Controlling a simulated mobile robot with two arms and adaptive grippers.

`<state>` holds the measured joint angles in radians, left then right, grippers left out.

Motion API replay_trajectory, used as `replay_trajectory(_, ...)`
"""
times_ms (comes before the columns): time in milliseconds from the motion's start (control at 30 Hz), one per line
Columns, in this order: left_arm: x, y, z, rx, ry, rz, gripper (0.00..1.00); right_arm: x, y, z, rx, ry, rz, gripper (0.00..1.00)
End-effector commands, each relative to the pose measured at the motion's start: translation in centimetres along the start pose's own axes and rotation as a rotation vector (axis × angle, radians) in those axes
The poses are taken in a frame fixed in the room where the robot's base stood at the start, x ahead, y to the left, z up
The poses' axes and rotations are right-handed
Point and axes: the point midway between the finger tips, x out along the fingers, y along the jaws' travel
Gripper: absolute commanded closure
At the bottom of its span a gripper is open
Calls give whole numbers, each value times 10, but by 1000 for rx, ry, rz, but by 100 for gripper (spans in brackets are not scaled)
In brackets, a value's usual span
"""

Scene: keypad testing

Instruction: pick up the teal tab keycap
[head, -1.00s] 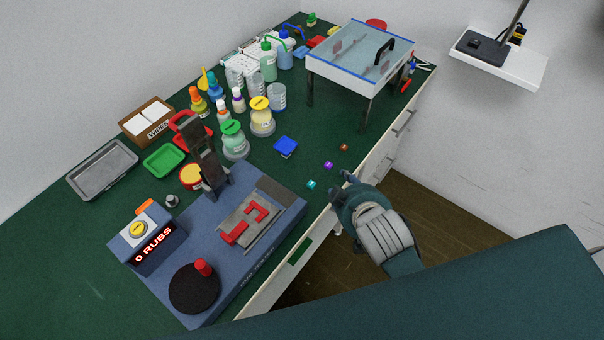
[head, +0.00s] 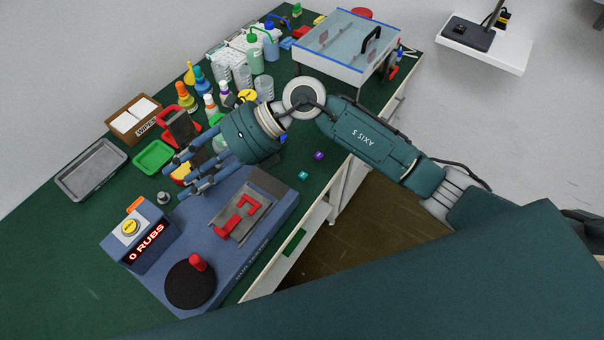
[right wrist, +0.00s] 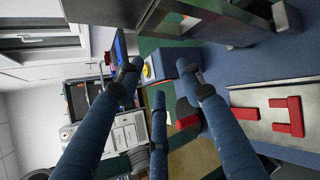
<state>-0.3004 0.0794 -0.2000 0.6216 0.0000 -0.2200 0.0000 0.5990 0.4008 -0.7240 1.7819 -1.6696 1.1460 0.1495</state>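The teal keycap (head: 303,175) is a small cube on the green table near its front edge, to the right of the blue rub-test machine. A purple keycap (head: 319,156) lies just beyond it. My right gripper (head: 180,180) is over the back left part of the machine, well to the left of the teal keycap. Its fingers are spread and empty; they also show apart in the right wrist view (right wrist: 160,82). I cannot make out the teal keycap in the right wrist view. My left gripper is not in view.
The blue machine (head: 262,232) has a red-handled black disc (head: 188,287) and a "0 RUBS" display (head: 150,248). Bottles, a green tray (head: 154,157) and a grey tray (head: 92,170) stand left. A clear-topped box (head: 340,42) stands at the back right.

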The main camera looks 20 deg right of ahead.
Motion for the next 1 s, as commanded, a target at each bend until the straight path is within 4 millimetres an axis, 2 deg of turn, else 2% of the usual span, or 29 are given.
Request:
replay_trajectory(33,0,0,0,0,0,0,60,-14,-37,-13,-45,117,-143,62)
replay_trajectory(100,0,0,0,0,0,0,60,-43,-87,-33,-76,277,-339,62)
replay_trajectory(167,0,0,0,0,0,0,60,-76,-122,-44,-80,389,-494,62)
replay_trajectory(200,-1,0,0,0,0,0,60,-99,-140,-49,-76,451,-584,62)
replay_trajectory(300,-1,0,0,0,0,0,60,-149,-168,-55,-48,561,-759,62)
replay_trajectory(400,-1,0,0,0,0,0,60,-177,-180,-58,-24,617,-851,62)
replay_trajectory(500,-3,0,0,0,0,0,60,-183,-188,-64,-14,637,-879,62)
replay_trajectory(733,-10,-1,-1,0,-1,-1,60,-166,-213,-83,-13,638,-877,62)
replay_trajectory(1000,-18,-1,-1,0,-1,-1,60,-154,-226,-97,-15,637,-874,62)
